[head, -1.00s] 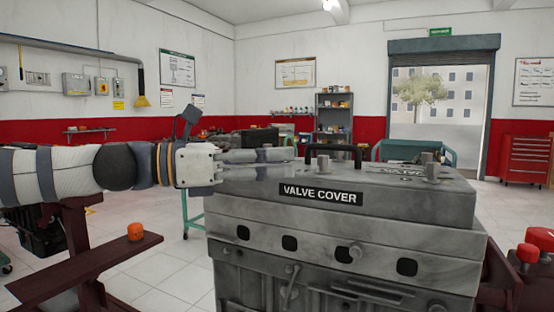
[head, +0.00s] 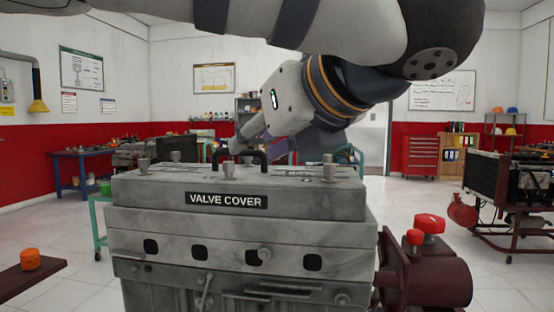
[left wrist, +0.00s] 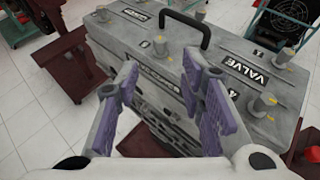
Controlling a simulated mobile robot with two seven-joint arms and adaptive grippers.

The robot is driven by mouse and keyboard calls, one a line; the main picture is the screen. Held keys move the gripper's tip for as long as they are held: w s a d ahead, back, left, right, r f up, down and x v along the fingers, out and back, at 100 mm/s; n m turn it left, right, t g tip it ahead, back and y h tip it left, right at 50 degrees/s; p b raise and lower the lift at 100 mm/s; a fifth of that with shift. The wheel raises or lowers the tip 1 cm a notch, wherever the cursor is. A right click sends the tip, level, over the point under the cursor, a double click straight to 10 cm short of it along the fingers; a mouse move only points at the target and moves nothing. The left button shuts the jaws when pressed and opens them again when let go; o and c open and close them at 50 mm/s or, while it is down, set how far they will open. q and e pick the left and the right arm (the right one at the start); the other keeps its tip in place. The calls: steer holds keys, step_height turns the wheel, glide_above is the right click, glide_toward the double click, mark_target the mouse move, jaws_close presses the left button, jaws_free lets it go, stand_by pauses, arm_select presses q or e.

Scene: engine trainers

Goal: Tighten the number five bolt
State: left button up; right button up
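The grey engine with its valve cover (head: 295,194) stands in front of me. Several upright grey bolts sit on the cover, including one at the left front (head: 142,165), one near the handle (head: 228,168) and one at the right (head: 329,170). The left wrist view shows bolts beside the black handle (left wrist: 160,45) and near a "4" mark (left wrist: 265,102). I cannot make out which is number five. My left gripper (head: 245,143) is above the cover, behind the handle. In its wrist view the gripper (left wrist: 167,100) is open and empty, its purple-padded fingers apart. My right gripper is out of view.
A black handle (head: 240,157) rises from the cover. A maroon stand with red knobs (head: 429,223) is right of the engine, and a maroon beam with an orange button (head: 30,259) is at left. A red tool cabinet (head: 420,155) stands behind.

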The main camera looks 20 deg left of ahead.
mark_target(230, 162)
arm_select(q)
steer(key=x, duration=0.9)
steer(key=shift+w+a+f+b, duration=0.15)
steer(key=shift+a+b, duration=0.15)
steer(key=shift+b, duration=0.05)
steer(key=shift+c, duration=0.6)
jaws_close()
